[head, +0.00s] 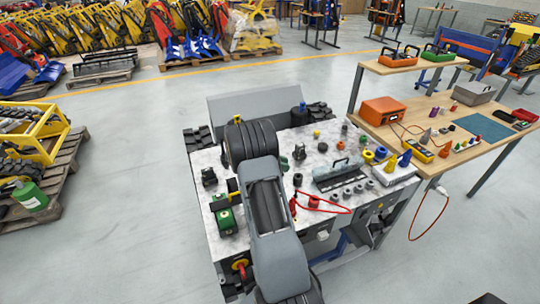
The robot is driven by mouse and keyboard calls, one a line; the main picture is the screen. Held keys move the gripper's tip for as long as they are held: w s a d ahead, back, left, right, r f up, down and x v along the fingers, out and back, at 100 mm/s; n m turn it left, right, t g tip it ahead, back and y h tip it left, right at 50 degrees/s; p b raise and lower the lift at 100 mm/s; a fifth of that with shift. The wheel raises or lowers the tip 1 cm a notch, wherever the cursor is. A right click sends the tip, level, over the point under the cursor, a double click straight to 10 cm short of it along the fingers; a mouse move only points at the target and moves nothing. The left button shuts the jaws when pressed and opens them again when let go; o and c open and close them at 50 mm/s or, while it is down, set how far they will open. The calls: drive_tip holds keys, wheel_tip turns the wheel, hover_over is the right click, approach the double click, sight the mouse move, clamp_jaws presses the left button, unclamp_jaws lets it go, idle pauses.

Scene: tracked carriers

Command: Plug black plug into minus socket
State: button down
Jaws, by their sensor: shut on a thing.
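My arm reaches up from the bottom of the head view over a speckled white worktop (262,160). I cannot make out my gripper; the arm's end is hidden behind its own links. I cannot pick out the black plug with certainty. Several small dark pieces stand on the worktop, one of them a black piece (299,152) right of the arm. A red cable (338,209) loops at the front edge, beside a red piece (314,202). No minus marking is readable, so I cannot tell which part is the minus socket.
A grey rack with a handle (340,174) and several coloured knobs crowd the worktop's right half. Green and black parts (224,213) stand on its left. A wooden bench (425,124) with an orange case (383,110) adjoins at right.

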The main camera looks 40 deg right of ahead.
drive_tip(key=shift+w, duration=0.4)
drive_tip(key=shift+s+d, duration=0.1)
drive_tip(key=shift+s, duration=0.05)
drive_tip(key=shift+r, duration=0.15)
drive_tip(key=shift+t+y+p, duration=0.3)
drive_tip(key=shift+t+p, duration=0.1)
drive_tip(key=shift+p, duration=0.15)
drive_tip(key=shift+n+t+y+p, duration=0.3)
drive_tip(key=shift+t+y+p, duration=0.35)
drive_tip(key=shift+p, duration=0.2)
drive_tip(key=shift+f+b, duration=2.25)
drive_tip(key=shift+f, duration=0.95)
drive_tip(key=shift+f+b, duration=0.8)
drive_tip(key=shift+f, duration=0.6)
